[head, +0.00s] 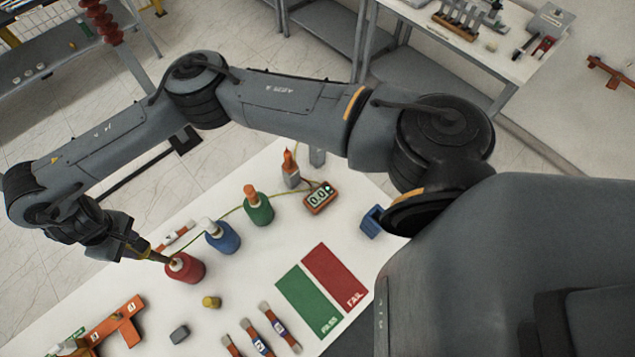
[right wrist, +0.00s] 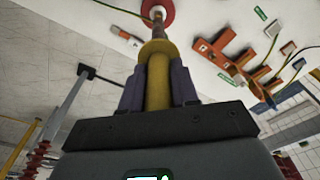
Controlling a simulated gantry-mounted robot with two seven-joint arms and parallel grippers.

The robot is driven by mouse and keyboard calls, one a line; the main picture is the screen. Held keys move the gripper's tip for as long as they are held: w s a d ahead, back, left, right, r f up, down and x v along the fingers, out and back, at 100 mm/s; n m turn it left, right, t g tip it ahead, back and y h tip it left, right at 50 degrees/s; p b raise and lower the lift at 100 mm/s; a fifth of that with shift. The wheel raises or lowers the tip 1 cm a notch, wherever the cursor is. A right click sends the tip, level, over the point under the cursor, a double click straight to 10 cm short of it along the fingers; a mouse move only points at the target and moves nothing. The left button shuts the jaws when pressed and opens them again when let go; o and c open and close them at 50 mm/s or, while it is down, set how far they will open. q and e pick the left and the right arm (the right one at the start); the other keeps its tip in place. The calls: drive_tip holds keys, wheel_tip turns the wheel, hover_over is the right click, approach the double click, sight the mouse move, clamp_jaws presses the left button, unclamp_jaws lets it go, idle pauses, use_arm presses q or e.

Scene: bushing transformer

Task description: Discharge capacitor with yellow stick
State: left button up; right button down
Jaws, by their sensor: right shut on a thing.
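My right gripper (head: 128,247) is shut on the yellow stick (right wrist: 157,78). My right arm reaches across the head view to the table's left side. The stick also shows in the head view (head: 153,254), pointing down to the right, its tip at the top of a red cylinder (head: 187,270). In the right wrist view the tip overlaps the red cylinder (right wrist: 167,8). I cannot tell whether they touch. A blue cylinder with a white top (head: 222,238) and a green one with an orange top (head: 258,209) stand upright in a row with it. My left gripper is not in view.
An orange meter (head: 320,198) reading about 0.0 lies on the white table, with a yellow-green wire along the row. Green (head: 309,302) and red (head: 334,271) mats, several small tools (head: 256,338), a yellow knob (head: 211,301) and an orange rack (head: 118,322) lie in front.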

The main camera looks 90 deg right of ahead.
idle(0.5)
wheel_tip(320, 180, up, 3)
drive_tip(key=p, duration=0.3)
drive_tip(key=shift+r+b, duration=0.15)
drive_tip(key=shift+b, duration=0.15)
drive_tip(key=shift+r, duration=1.9)
